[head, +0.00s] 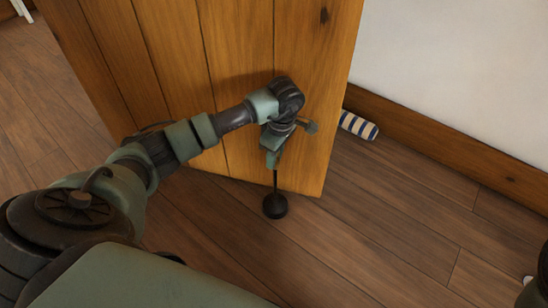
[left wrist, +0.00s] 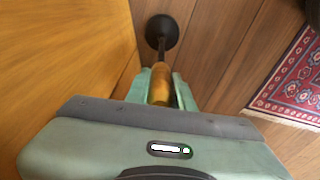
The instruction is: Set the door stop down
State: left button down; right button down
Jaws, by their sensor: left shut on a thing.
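The door stop has a round black base (head: 275,206), a thin dark rod and a wooden handle. My left gripper (head: 272,160) is shut on the handle, beside the lower part of the plank door (head: 230,60). In the left wrist view the wooden handle (left wrist: 160,84) sits between the two green fingers, with the black base (left wrist: 162,32) beyond it. The base hangs below the gripper, close to the door's bottom edge. I cannot tell whether it touches the floor. My right gripper is not in view.
A blue and white striped roll (head: 358,125) lies by the wooden skirting board (head: 440,137), partly behind the door. A red patterned rug (left wrist: 292,85) shows in the left wrist view. The plank floor (head: 370,225) right of the door stop is clear.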

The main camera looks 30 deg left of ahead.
pick_arm(q)
jog(key=shift+w+r, duration=0.1)
jog(key=c, duration=1.2)
grip_release()
